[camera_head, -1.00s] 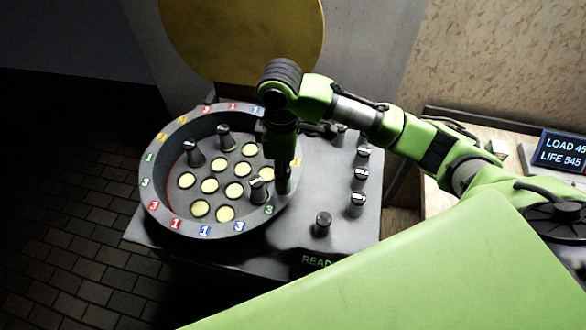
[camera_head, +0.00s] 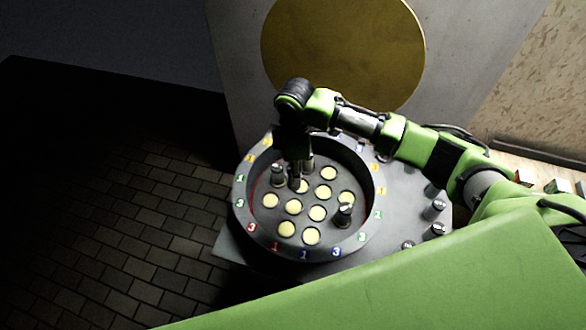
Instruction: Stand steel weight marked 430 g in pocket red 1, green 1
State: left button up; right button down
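The round grey tray (camera_head: 240,216) has yellow-bottomed pockets and a rim with red, green, blue and yellow number tags. One weight (camera_head: 278,174) stands in its upper left part, one (camera_head: 307,162) just right of my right gripper, and one (camera_head: 344,214) at lower right. My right gripper (camera_head: 296,182) points down into the upper left of the tray, between the first two weights. Its fingers are dark and small, so I cannot tell if they hold anything. The mass markings are too small to read. My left gripper is not in view.
Several weights, such as this one (camera_head: 438,208), stand on the grey plate (camera_head: 405,198) right of the tray. My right arm crosses above the tray's upper right side. A large brass-coloured disc (camera_head: 345,45) is on the panel behind. Dark paving lies at left.

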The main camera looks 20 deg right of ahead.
jog(key=shift+d+r, duration=0.1)
jog(key=shift+a+r+p, duration=0.1)
jog(key=shift+a+p, duration=0.1)
jog(key=shift+p, duration=0.5)
jog(key=shift+f+b, duration=3.05)
jog(key=shift+f, duration=3.05)
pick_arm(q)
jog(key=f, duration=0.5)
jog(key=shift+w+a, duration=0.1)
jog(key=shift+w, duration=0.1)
pick_arm(e)
jog(key=shift+f, duration=0.2)
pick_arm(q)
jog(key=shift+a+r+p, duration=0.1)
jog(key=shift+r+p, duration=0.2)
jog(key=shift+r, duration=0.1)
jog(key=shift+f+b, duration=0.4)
pick_arm(e)
jog(key=shift+f, duration=0.65)
jog(key=c, duration=1.5)
grip_release()
